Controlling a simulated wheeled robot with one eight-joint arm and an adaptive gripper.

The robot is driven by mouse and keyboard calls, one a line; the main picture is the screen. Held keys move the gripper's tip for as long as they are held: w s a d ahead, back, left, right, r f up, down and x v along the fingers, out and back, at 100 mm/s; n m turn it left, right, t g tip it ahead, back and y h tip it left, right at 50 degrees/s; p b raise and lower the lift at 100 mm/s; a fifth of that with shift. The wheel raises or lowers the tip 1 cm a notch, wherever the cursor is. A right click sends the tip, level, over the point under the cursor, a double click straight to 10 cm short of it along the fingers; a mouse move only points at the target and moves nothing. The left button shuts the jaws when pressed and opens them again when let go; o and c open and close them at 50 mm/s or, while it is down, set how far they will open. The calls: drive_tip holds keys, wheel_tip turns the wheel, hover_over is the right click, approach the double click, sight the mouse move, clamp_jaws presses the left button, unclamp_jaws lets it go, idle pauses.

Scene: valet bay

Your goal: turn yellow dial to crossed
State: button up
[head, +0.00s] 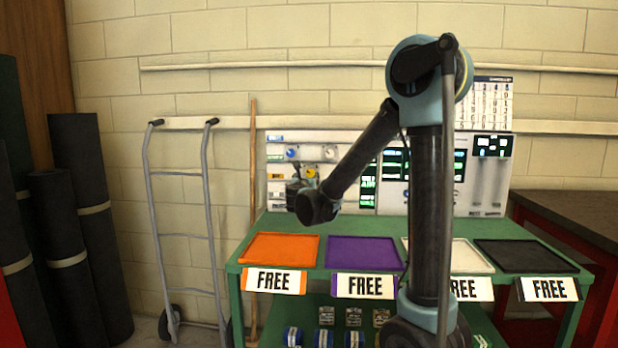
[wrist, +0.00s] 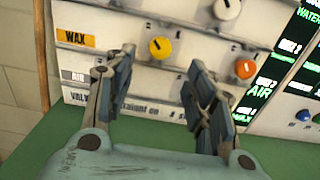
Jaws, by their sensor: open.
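The yellow dial (wrist: 160,47) is on the white panel, right of an orange WAX label (wrist: 75,39) in the wrist view. It also shows in the head view (head: 311,172), small, just above my gripper. My gripper (wrist: 163,72) is open, its two fingers spread, with the dial beyond the gap between the fingertips and slightly left of its middle. Nothing is between the fingers, and they appear apart from the dial. The dial's pointer and marks are too small to read.
A white dial (wrist: 227,8) sits above right and an orange dial (wrist: 245,68) sits right of the right finger. Orange (head: 246,249), purple (head: 335,253), white and black trays stand on the green bench. A hand truck (head: 184,231) leans at the left.

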sight(310, 173)
drive_tip(key=w, duration=1)
drive_tip(key=shift+w+d, duration=0.25)
